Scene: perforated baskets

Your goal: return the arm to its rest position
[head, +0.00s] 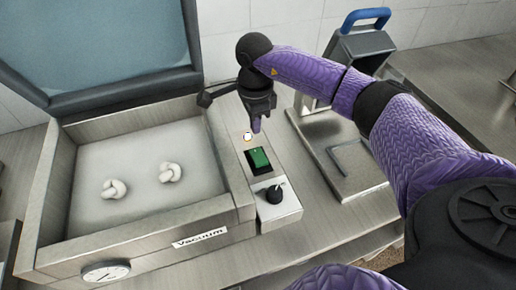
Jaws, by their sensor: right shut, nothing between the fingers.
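My right arm, covered in purple, comes in from the right of the head view. Its right gripper (256,128) points down and is shut with nothing in it. It is above the control strip to the right of the vacuum machine's chamber, near a small round white button or light (247,136) and behind the green rocker switch (259,158). I cannot tell whether the fingertips touch the panel. My left gripper is not in view.
The vacuum machine (130,246) has its lid (100,45) raised; two pale knotted pieces (170,172) lie apart in its chamber. A metal device with a blue handle (366,17) stands right, behind my arm.

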